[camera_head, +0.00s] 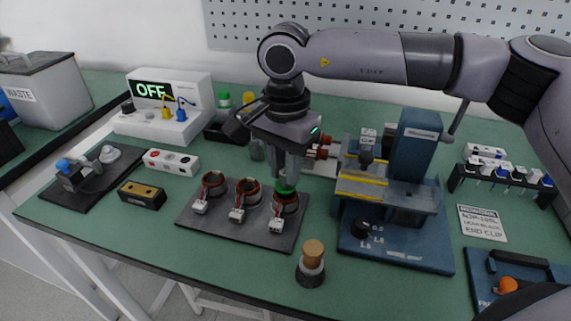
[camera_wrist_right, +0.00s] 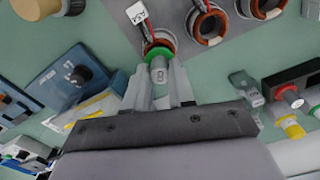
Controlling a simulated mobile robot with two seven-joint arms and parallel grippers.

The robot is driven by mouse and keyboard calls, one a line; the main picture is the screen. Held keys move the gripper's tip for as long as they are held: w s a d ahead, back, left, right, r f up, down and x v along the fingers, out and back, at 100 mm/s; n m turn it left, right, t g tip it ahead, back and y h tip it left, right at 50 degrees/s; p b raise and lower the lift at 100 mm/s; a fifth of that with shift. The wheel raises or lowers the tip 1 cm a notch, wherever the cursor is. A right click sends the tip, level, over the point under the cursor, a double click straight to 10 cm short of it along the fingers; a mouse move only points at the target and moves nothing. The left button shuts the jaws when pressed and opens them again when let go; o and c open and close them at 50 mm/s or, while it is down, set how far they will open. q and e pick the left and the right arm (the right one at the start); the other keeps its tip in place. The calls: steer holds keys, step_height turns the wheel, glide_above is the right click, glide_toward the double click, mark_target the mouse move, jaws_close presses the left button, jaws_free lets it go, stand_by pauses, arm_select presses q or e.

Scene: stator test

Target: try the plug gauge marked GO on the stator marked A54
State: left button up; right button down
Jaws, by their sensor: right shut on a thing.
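Three copper-wound stators stand in a row on a dark mat (camera_head: 240,232), each with a white tag. The rightmost stator (camera_head: 287,207) has a tag reading A54 in the right wrist view (camera_wrist_right: 138,14). My right gripper (camera_head: 287,178) is shut on a plug gauge with a grey handle (camera_wrist_right: 158,73) and a green ring (camera_head: 285,187). The gauge is upright over the A54 stator, its green end at the stator's bore. The ring hides the gauge tip, so I cannot tell how deep it sits. The handle's marking is too small to read surely. My left gripper is out of view.
A blue fixture (camera_head: 398,240) stands close right of the mat. A cork-topped bottle (camera_head: 312,263) stands in front. A white box showing OFF (camera_head: 163,105) and a white strip with buttons (camera_head: 171,162) are at left. Some table in front of the mat is clear.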

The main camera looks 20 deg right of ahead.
steer(key=shift+f+b, duration=0.7)
steer(key=shift+f, duration=0.05)
stand_by(1.8)
steer(key=shift+r, duration=0.25)
stand_by(1.0)
steer(key=shift+r+p, duration=0.45)
steer(key=shift+r, duration=0.15)
steer(key=shift+r+p, duration=0.35)
steer(key=shift+r, duration=0.05)
steer(key=shift+r, duration=0.35)
stand_by(0.4)
steer(key=shift+r+p, duration=0.5)
steer(key=shift+r, duration=0.1)
steer(key=shift+r+p, duration=1.65)
steer(key=shift+r, duration=0.75)
